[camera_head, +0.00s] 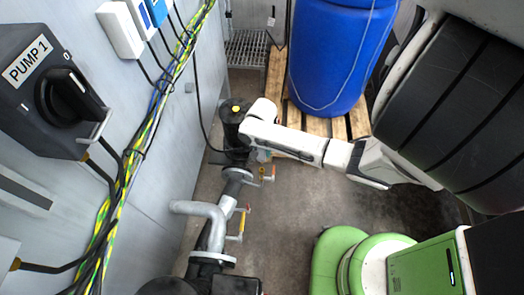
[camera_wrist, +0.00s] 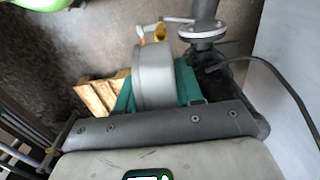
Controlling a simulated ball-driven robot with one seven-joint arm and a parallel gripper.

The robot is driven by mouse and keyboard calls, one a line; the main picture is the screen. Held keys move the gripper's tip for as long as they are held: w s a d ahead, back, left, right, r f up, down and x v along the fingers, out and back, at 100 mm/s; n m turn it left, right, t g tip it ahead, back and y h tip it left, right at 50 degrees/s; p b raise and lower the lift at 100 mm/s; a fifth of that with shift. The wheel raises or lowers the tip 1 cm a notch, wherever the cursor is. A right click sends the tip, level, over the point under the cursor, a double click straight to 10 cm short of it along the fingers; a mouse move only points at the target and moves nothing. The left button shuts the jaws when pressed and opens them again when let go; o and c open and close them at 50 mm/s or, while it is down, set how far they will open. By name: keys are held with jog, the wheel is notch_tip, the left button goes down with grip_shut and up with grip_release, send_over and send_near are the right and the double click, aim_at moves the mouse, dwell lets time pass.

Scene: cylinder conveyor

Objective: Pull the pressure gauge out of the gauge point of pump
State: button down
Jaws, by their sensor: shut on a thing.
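The pressure gauge (camera_wrist: 152,78) shows in the wrist view as a round grey case seen from its side. My gripper (camera_wrist: 157,88) is shut on it, with teal finger pads at both sides of the case. In the head view my gripper (camera_head: 262,156) is low beside the pump piping, partly hidden by my arm, and the gauge cannot be made out clearly there. The pump (camera_head: 235,118) is a dark upright body with a yellow cap. The gauge point is hidden, so I cannot tell whether the gauge stem is still in it.
Grey piping (camera_head: 215,225) with yellow- and red-handled valves (camera_head: 243,222) runs toward the front. A flange (camera_wrist: 203,32) is close to the gauge. A blue barrel (camera_head: 338,55) stands on a wooden pallet (camera_head: 290,135). A PUMP 1 switch (camera_head: 48,95) and cables line the left wall.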

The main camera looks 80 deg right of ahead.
jog(key=shift+r, duration=1.6)
